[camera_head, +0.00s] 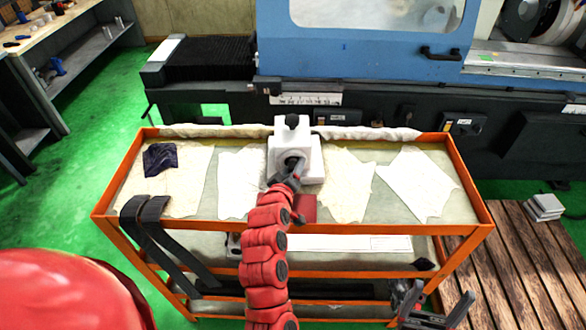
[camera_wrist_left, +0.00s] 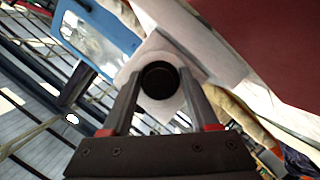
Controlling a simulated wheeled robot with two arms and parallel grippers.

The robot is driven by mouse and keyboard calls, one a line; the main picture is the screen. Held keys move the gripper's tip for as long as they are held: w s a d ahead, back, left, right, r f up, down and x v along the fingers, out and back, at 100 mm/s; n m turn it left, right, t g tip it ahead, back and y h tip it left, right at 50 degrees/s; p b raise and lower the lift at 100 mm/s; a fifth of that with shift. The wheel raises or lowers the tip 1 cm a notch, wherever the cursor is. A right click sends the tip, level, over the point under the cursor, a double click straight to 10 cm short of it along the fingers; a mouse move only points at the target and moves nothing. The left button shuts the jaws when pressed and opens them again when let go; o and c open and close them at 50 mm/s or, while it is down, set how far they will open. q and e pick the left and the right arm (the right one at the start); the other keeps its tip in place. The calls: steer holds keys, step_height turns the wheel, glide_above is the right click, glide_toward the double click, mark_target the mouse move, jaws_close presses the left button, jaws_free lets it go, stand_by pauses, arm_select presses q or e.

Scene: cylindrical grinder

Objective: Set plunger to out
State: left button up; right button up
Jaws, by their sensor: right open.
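A white block-shaped device (camera_head: 312,160) stands on the cart, with a black knob (camera_head: 292,121) on its top. My left gripper (camera_head: 291,170) is at the device's front face, by a dark round part that it partly hides. In the left wrist view a black round knob (camera_wrist_left: 159,80) sits on a white face between the two fingers of my left gripper (camera_wrist_left: 161,76). The fingers are spread, one on each side, with a narrow gap visible. I cannot tell which part is the plunger. My right gripper (camera_head: 425,305) is open and empty, low at the front right of the cart.
The orange-framed cart (camera_head: 462,190) holds pale cloths (camera_head: 348,186), a dark cloth (camera_head: 160,158) and a red piece (camera_head: 305,207) near the device. Black straps (camera_head: 150,215) hang over its front left edge. The blue grinder (camera_head: 380,60) stands behind. A wooden pallet (camera_head: 520,260) lies right.

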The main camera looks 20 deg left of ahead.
arm_select(q)
jaws_close()
stand_by(1.2)
